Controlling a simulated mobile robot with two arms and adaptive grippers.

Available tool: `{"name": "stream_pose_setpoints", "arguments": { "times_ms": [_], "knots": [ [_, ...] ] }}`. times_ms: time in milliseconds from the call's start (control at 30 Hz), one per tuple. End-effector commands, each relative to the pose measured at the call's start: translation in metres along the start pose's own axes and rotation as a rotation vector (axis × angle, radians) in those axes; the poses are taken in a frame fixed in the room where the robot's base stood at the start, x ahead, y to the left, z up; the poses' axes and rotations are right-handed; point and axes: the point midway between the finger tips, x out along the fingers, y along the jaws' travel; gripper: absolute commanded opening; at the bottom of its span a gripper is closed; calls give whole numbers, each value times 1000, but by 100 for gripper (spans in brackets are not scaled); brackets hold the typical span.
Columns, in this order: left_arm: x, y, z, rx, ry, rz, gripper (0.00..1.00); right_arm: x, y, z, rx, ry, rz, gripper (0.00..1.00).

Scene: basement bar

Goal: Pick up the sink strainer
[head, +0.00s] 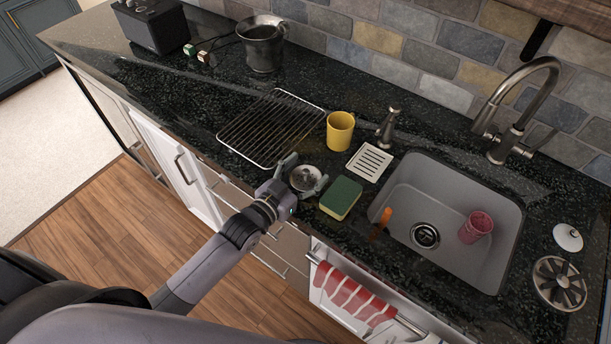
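The sink strainer (306,177), a small round metal bowl with a pale rim and a darker middle, is at the counter's front edge, left of the green and yellow sponge. My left gripper (304,180) reaches it from the front left, with one finger on its upper left side and the other on its lower right side. The fingers are spread about as wide as the strainer. Whether they press on its rim, and whether it rests on the counter, I cannot tell. My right gripper is not in view.
A sponge (341,198) lies close right of the strainer. A wire rack (270,127), yellow mug (340,130) and slotted white dish (370,161) are behind. The sink (398,198) holds a red cup (475,228); an orange-handled tool (383,222) lies by its front edge.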

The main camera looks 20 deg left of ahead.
Motion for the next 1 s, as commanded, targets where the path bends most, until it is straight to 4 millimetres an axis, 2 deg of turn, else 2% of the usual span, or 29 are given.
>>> {"name": "stream_pose_setpoints", "arguments": {
  "times_ms": [67, 700, 1000],
  "knots": [
    [0, 0, 0, 0, 0, 0, 60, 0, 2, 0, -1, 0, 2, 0],
    [0, 0, 0, 0, 0, 0, 18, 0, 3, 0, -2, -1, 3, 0],
    [0, 0, -3, 0, 1, 0, 18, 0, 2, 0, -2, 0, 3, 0]
  ]
}}
